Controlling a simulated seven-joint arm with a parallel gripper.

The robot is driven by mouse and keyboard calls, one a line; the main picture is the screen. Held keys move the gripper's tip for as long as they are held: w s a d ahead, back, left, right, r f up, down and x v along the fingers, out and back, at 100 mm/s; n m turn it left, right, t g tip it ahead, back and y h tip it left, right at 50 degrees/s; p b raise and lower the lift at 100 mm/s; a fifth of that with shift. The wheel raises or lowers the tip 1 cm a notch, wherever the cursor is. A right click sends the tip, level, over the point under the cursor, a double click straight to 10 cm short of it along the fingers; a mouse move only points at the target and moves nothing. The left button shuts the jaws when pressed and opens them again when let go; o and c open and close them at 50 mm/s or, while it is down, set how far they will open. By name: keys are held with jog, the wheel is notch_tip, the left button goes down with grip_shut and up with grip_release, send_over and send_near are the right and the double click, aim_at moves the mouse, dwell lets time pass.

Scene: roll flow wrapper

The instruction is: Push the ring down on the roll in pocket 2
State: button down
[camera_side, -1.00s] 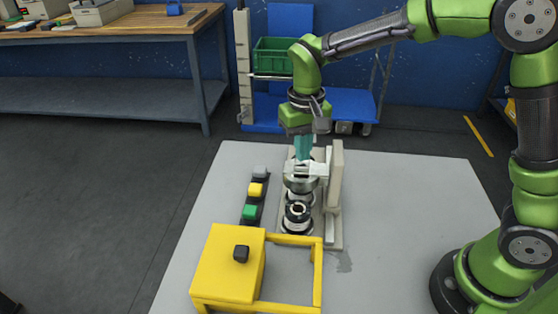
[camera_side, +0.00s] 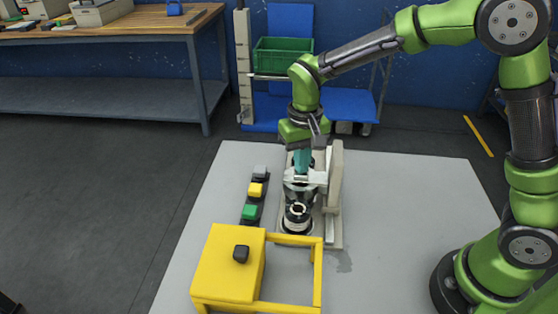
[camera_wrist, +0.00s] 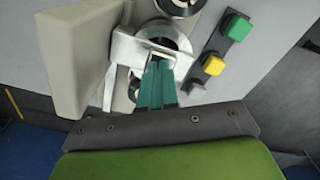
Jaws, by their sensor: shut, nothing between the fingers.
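My gripper (camera_side: 302,172) points down over the roll fixture (camera_side: 333,222), its teal fingers together and empty. They also show in the wrist view (camera_wrist: 158,66), their tips at a pale metal bracket (camera_wrist: 127,48). This bracket (camera_side: 312,178) sits over the rear roll (camera_side: 299,193). Part of a round rim (camera_wrist: 172,30) shows beyond the fingertips. The fingers and bracket hide much of that roll, and I cannot tell ring from roll there or whether the tips touch. A black roll with a pale centre (camera_side: 297,213) stands in front, clear of my gripper.
A beige upright plate (camera_side: 335,170) stands close on the right of the fixture. A strip with green (camera_side: 249,212), yellow (camera_side: 256,190) and grey (camera_side: 260,172) buttons lies to its left. A yellow box with a frame (camera_side: 228,265) stands in front.

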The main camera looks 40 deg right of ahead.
jog(key=shift+f, duration=0.1)
dwell(0.3)
notch_tip(320, 180, up, 9)
jog(key=shift+f, duration=0.2)
dwell(0.6)
jog(key=s+d+r+t+y, duration=0.1)
jog(key=s+d+r+t, duration=0.1)
jog(key=s, duration=0.6)
jog(key=s+d+r+m+t+y, duration=0.1)
jog(key=s+d+r+t, duration=0.2)
jog(key=s, duration=0.6)
jog(key=shift+d+r+t, duration=0.2)
jog(key=shift+d+t, duration=0.8)
jog(key=shift+t, duration=0.1)
